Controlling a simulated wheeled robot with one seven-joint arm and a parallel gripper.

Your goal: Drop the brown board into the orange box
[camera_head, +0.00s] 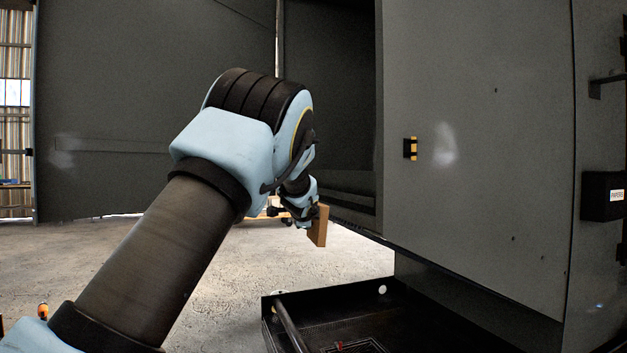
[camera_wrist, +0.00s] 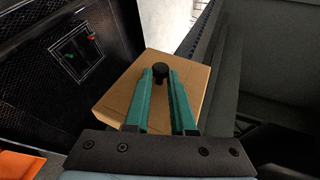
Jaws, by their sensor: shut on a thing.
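The brown board (camera_head: 319,226) hangs from my gripper (camera_head: 308,212), held in the air near the open enclosure's lower edge. In the wrist view the board (camera_wrist: 130,100) is a flat tan slab with a black knob (camera_wrist: 160,73). The teal fingers of my gripper (camera_wrist: 161,77) are closed around this knob. An orange surface (camera_wrist: 22,164) shows at the lower left corner of the wrist view. It may be part of the orange box; most of it is out of frame. I cannot make out the orange box in the head view.
A grey enclosure (camera_head: 475,130) with a yellow-black latch fills the right. A black tray (camera_head: 290,299) with raised edges sits below it; a black panel with a small window (camera_wrist: 35,75) also shows in the wrist view. Open concrete floor (camera_head: 215,300) lies at the centre.

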